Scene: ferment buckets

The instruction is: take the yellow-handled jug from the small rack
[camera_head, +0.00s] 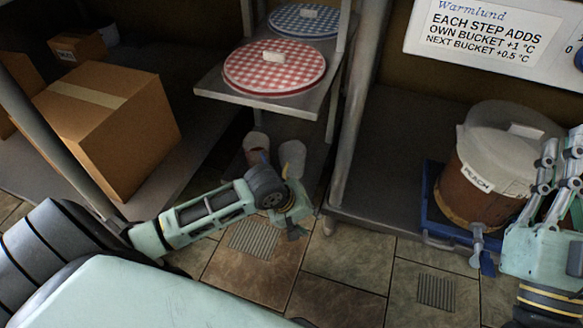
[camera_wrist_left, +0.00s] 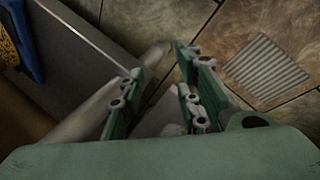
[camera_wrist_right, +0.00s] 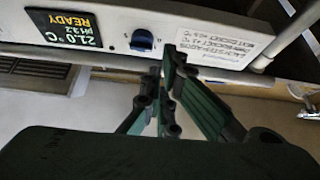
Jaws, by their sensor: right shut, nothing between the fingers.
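Two pale jugs stand close together on the low level of the small rack (camera_head: 213,88) in the head view, the left jug (camera_head: 257,143) and the right jug (camera_head: 292,156). A small yellowish patch shows between them, but I cannot tell which jug it belongs to. My left gripper (camera_head: 291,208) is just in front of and below the jugs, partly covering their lower parts. In the left wrist view its fingers (camera_wrist_left: 160,68) are apart, with pale surfaces behind them.
A red-checked lid (camera_head: 250,70) and a blue-checked lid (camera_head: 330,24) lie above the jugs. A rack post (camera_head: 357,100) stands right of them. Cardboard boxes (camera_head: 90,135) are left. A control panel (camera_wrist_right: 110,38) shows in the right wrist view.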

